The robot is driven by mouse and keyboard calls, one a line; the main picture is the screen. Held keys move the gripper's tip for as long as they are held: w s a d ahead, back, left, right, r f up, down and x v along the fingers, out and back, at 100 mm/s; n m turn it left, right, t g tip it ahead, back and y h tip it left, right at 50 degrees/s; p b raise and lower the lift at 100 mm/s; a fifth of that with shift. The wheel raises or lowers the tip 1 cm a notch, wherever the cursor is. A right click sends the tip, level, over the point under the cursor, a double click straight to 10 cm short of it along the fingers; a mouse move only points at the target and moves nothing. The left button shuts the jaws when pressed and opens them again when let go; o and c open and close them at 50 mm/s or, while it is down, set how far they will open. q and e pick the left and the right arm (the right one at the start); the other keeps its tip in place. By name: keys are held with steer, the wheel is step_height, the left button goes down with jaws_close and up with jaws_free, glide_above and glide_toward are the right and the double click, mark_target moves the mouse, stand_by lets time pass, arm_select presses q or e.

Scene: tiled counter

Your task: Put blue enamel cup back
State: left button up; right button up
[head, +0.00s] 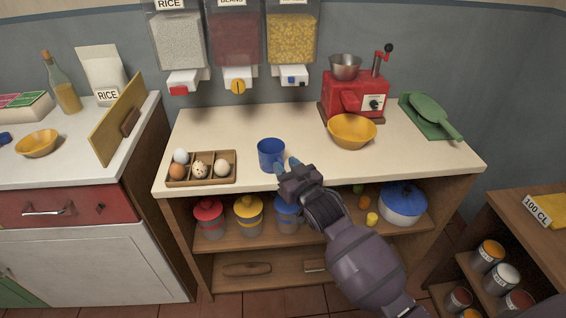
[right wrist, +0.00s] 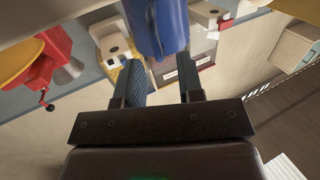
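The blue enamel cup (head: 270,153) stands upright on the wooden counter top (head: 225,128), to the right of the egg tray. My right gripper (head: 287,163) is at the cup's right front side, with its fingertips close to the cup. In the right wrist view the cup (right wrist: 158,22) shows just beyond the fingertips. The two fingers (right wrist: 162,78) stand apart with a clear gap between them. Whether they touch the cup cannot be told. My left gripper is not in view.
An egg tray (head: 201,181) lies left of the cup. A yellow bowl (head: 352,142) and a red grinder (head: 354,98) stand to the right. Wall dispensers (head: 237,45) hang above. Lidded jars (head: 249,218) and a blue-lidded pot (head: 403,206) fill the shelf below.

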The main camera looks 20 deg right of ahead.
steer(key=s+d+f+g, duration=0.1)
steer(key=s+f, duration=0.4)
steer(key=s, duration=0.6)
steer(key=s+d+f+g+h, duration=0.1)
steer(key=s+f, duration=0.4)
steer(key=s, duration=0.6)
steer(key=s+d+f+g+p, duration=0.1)
steer(key=s+f+g, duration=0.4)
steer(key=s, duration=0.7)
steer(key=shift+d+f+h, duration=0.3)
steer(key=shift+d+h, duration=0.1)
steer(key=shift+d, duration=0.25)
steer(key=r+p, duration=0.1)
steer(key=p, duration=0.1)
steer(key=shift+s+d+r+p, duration=0.2)
steer(key=shift+s+r+p, duration=0.05)
steer(key=shift+r+p, duration=0.15)
steer(key=shift+w+r, duration=0.2)
steer(key=shift+w, duration=0.05)
